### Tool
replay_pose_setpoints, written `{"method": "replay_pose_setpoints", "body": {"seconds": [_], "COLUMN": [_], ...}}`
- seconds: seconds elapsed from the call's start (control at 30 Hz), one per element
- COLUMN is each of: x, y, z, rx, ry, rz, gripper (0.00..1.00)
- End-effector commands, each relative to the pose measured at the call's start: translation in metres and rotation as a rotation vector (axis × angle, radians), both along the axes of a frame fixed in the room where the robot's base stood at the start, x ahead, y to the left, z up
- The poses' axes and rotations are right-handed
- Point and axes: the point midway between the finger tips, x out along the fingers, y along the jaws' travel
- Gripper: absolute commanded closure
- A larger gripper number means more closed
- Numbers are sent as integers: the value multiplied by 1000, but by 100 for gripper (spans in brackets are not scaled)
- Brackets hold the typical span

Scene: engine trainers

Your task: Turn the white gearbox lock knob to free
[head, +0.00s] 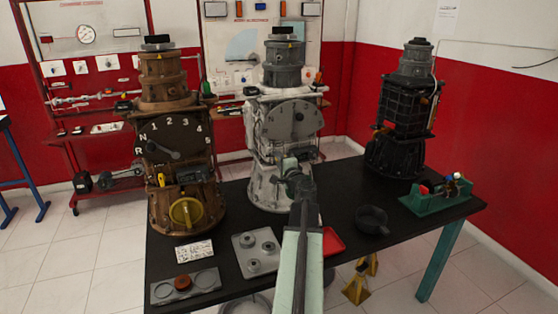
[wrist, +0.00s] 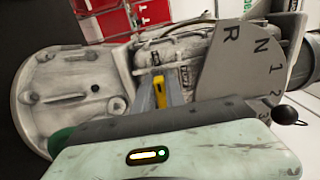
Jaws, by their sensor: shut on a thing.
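The white gearbox (head: 270,185) stands upright at the table's back middle, its grey dial plate (head: 292,120) facing me. In the wrist view the gearbox (wrist: 75,85) appears on its side, with the dial (wrist: 245,75) marked R, N, 1, 2, 3 at right. My gripper (head: 290,168) is at its front, below the dial. In the wrist view its fingers (wrist: 168,92) are closed around a small yellow part, the lock knob (wrist: 160,92), beside a small label. The knob is mostly hidden by the fingers, and its setting cannot be read.
A brown gearbox (head: 178,130) with a yellow round knob stands left, a black one (head: 402,115) right. A black ball-ended lever (wrist: 288,116) sits near the dial.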

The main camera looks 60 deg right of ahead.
Motion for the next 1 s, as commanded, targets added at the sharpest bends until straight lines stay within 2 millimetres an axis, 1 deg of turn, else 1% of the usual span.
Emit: {"method": "replay_pose_setpoints", "body": {"seconds": [0.27,0.3,0.37,0.67,0.77,0.87,1.0], "x": [0,0,0,-1,-5,-15,-37], "y": [1,1,1,0,3,10,27], "z": [-1,-1,-1,0,0,0,-1], "rx": [-4,-3,-3,-1,-1,-1,-1], "ry": [5,5,5,2,2,2,2], "rz": [1,1,1,0,-1,-2,-2], "gripper": [100,80,64,64,64,64,64]}}
